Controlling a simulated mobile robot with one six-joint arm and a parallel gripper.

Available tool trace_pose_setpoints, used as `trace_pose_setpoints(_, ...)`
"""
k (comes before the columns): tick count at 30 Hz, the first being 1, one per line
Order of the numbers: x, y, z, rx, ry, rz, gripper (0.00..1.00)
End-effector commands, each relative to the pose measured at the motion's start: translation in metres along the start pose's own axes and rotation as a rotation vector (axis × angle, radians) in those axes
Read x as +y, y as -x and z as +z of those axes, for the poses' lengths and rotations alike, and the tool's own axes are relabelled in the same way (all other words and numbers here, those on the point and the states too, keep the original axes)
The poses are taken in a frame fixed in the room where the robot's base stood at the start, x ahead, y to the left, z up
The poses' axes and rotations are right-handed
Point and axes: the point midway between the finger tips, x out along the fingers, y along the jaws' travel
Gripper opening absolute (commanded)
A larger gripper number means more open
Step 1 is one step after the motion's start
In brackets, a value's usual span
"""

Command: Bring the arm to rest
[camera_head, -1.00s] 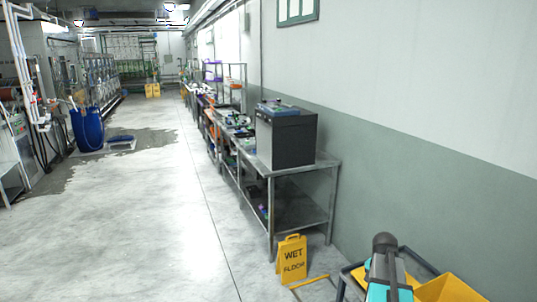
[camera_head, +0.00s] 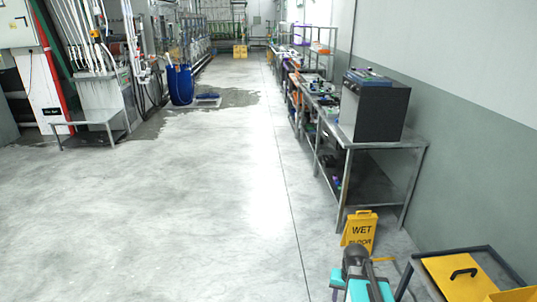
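Part of my arm (camera_head: 357,272), dark grey and teal, shows at the bottom edge, right of the middle. It stands in front of the lower part of a yellow wet floor sign (camera_head: 361,229). My gripper cannot be made out in this view, so what it holds is hidden.
A steel table (camera_head: 385,144) with a dark box-shaped machine (camera_head: 374,107) stands along the right wall. A cart frame (camera_head: 483,249) with a yellow panel (camera_head: 459,277) is at the lower right. A blue barrel (camera_head: 180,85) stands at the back left by a wet patch (camera_head: 232,98). The middle floor is open.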

Motion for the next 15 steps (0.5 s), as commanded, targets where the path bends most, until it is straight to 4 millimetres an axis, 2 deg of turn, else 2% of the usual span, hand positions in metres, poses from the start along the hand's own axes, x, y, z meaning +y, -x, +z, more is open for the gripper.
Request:
trace_pose_setpoints(1,-0.015,-0.004,0.009,-0.004,0.049,-0.005,0.52)
trace_pose_setpoints(6,-0.050,-0.014,0.029,-0.010,0.181,-0.022,0.52)
trace_pose_setpoints(15,-0.091,-0.026,0.059,-0.018,0.344,-0.042,0.52)
